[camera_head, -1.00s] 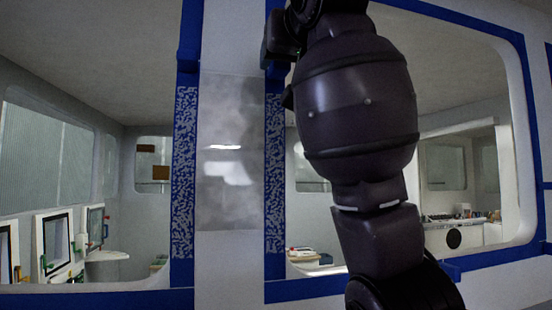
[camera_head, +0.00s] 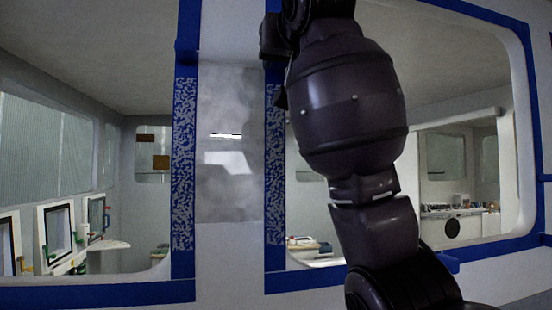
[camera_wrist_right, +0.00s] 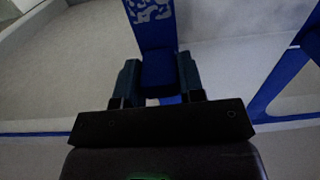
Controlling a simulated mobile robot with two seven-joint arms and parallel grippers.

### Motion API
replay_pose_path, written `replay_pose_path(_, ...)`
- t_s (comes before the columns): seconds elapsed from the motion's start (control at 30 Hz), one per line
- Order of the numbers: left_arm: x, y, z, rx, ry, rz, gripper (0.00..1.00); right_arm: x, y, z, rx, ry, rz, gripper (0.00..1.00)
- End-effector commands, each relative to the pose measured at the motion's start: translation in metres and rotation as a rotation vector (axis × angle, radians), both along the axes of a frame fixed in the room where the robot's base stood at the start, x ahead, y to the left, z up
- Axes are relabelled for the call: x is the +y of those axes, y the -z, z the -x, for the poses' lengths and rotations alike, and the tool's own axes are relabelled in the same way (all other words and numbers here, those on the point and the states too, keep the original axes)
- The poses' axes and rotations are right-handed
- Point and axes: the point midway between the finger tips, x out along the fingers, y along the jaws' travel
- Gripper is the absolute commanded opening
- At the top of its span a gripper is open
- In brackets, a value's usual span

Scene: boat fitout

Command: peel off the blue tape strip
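A blue tape strip (camera_head: 275,170) runs down the wall between the two windows; its long middle part is mottled blue and grey. In the right wrist view the mottled part (camera_wrist_right: 152,10) shows at the top, with a plain dark blue end (camera_wrist_right: 158,70) below it. My right gripper (camera_wrist_right: 158,78) has one finger on each side of this end, with no clear gap on either side, so it looks shut on it. In the head view the right gripper (camera_head: 273,42) is at the strip's upper part, partly hidden by my arm. My left gripper is not in view.
A second mottled blue strip (camera_head: 184,165) stands to the left, across a shiny grey panel (camera_head: 229,150). Blue bands (camera_head: 480,255) frame the window openings. Through them show small framed panels (camera_head: 58,232), a round-doored appliance (camera_head: 452,227) and a counter.

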Motion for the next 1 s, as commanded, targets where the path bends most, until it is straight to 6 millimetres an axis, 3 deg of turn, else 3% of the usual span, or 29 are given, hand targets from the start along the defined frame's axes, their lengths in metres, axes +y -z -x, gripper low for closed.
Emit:
replay_pose_path(0.37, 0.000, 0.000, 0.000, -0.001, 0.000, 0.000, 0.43, 0.000, 0.000, 0.001, -0.001, 0.000, 0.000, 0.15)
replay_pose_path(1.0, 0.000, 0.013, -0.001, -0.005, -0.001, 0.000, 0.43, -0.006, 0.000, 0.019, -0.001, -0.001, 0.000, 0.15)
